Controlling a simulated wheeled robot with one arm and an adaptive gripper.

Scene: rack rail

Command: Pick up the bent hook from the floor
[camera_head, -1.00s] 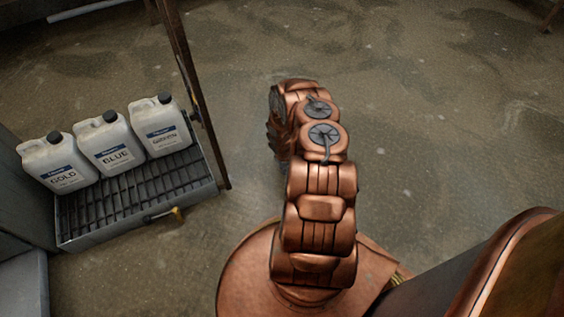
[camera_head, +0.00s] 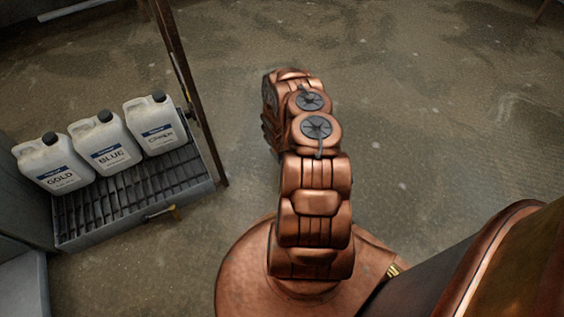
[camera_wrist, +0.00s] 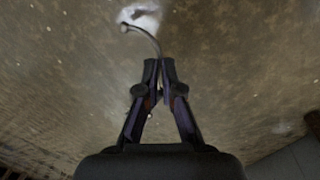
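In the wrist view my gripper (camera_wrist: 160,66) points at the floor, and its two dark fingers meet almost tip to tip. The bent hook (camera_wrist: 146,36), a thin dark curved rod with a small pale knob at its far end, runs from between the fingertips up and to the left. The fingers look shut on its near end. The part between the tips is hidden. In the head view my copper arm hides the gripper and the hook.
Floor (camera_head: 430,120) at right is clear.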

